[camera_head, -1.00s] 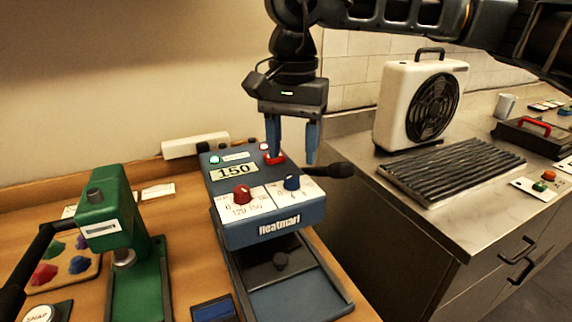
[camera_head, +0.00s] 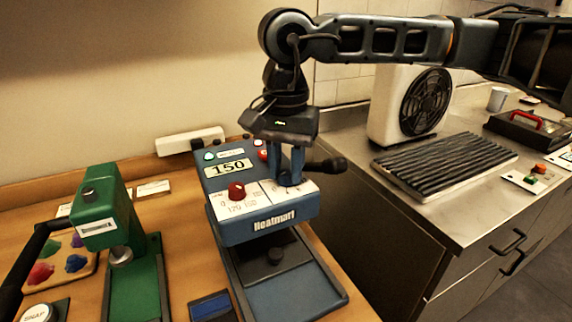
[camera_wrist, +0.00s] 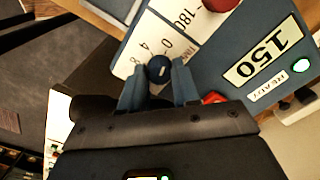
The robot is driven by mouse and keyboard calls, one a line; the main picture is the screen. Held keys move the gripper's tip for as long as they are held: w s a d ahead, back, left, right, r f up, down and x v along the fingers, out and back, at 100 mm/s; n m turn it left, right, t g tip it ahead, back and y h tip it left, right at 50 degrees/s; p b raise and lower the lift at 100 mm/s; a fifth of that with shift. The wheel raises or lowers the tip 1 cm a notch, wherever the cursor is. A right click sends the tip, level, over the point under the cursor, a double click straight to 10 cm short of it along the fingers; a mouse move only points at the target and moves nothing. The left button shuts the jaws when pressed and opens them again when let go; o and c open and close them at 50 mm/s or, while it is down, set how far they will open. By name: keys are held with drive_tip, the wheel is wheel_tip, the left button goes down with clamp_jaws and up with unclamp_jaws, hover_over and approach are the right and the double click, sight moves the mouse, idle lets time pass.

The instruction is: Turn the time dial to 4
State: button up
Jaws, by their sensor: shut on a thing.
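My gripper (camera_head: 288,178) points down over the right side of the panel. In the wrist view, its two blue fingers (camera_wrist: 158,82) lie on either side of the dial and are shut on it. A small pale mark shows on the dial, but I cannot tell which figure it points at. In the head view the fingers mostly hide the dial.
A red temperature knob (camera_head: 236,191) is left of my gripper. The display (camera_head: 229,167) reads 150. A red button (camera_head: 263,155) is close behind the fingers, and a black handle (camera_head: 327,166) sticks out at the right. A green press (camera_head: 98,220) stands to the left.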

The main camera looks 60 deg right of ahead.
clamp_jaws()
drive_tip(key=shift+f+n+b, duration=0.2)
drive_tip(key=shift+n+b, duration=0.1)
drive_tip(key=shift+b, duration=0.4)
drive_tip(key=n+b, duration=0.1)
drive_tip(key=b, duration=0.2)
drive_tip(key=shift+f+n+b, duration=0.15)
drive_tip(key=shift+n+b, duration=0.15)
drive_tip(key=shift+n, duration=0.1)
drive_tip(key=n+b, duration=0.3)
drive_tip(key=b, duration=0.1)
drive_tip(key=shift+r+n+b, duration=0.15)
drive_tip(key=shift+n+b, duration=0.8)
drive_tip(key=shift+n, duration=0.1)
drive_tip(key=shift+r+n+b, duration=0.15)
drive_tip(key=shift+n+b, duration=0.8)
drive_tip(key=shift+n, duration=0.1)
drive_tip(key=shift+r, duration=0.1)
drive_tip(key=o, duration=0.6)
unclamp_jaws()
